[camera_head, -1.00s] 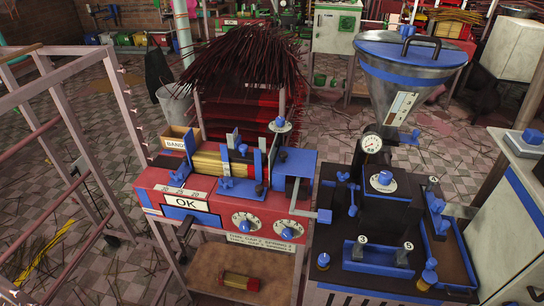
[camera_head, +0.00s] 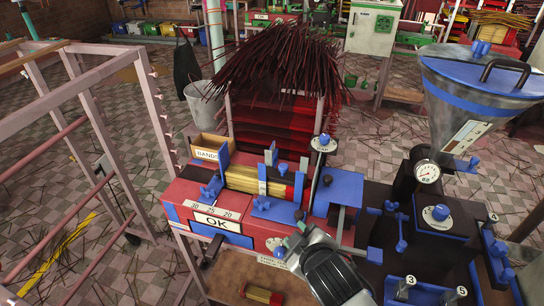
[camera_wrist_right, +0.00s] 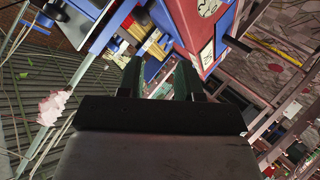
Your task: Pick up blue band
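A small wooden box labelled BANDS (camera_head: 207,147) stands at the back left of the red machine (camera_head: 185,208). No separate blue band can be made out in it. A bundle of yellow sticks (camera_head: 241,180) lies in the machine between blue holders. My right gripper (camera_head: 291,245) is over the machine's front, right of the OK sign (camera_head: 217,222), and hides the dials. In the right wrist view my right gripper (camera_wrist_right: 158,82) has its two dark fingers apart with nothing held between them. My left gripper is not in view.
A black-topped machine with a metal hopper (camera_head: 470,98) stands at the right. A pink rack (camera_head: 107,130) stands at the left. Dark sticks (camera_head: 262,62) are piled behind the red machine. A short bundle (camera_head: 262,296) lies on the lower shelf.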

